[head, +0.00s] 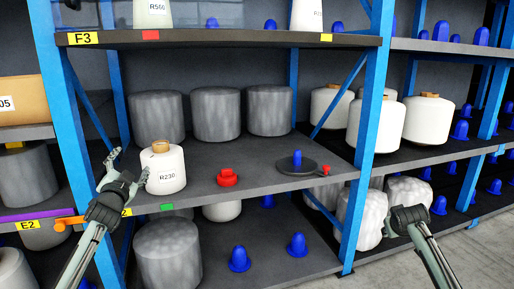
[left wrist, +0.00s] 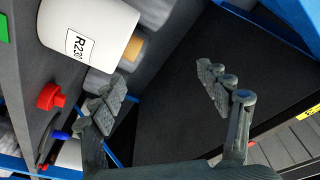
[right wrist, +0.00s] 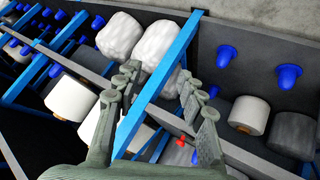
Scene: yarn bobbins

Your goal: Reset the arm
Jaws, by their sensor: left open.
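My left gripper (head: 127,168) is open beside the white bobbin labelled R230 (head: 165,172), at the left end of the middle shelf. In the left wrist view, the fingers of the left gripper (left wrist: 162,76) are spread with nothing between them, and the white bobbin (left wrist: 85,30) lies outside them at upper left. My right gripper (head: 408,218) is at the lower right, in front of the shelves. In the right wrist view, the fingers of the right gripper (right wrist: 158,74) stand apart, with a blue rack post behind them and nothing held.
The middle shelf (head: 250,180) also carries grey bobbins (head: 215,114), a red peg (head: 227,178) and a dark disc with a blue peg (head: 297,164). A blue post (head: 366,130) stands between the racks. White bobbins (head: 428,120) stand on the right rack. Floor (head: 440,255) shows at lower right.

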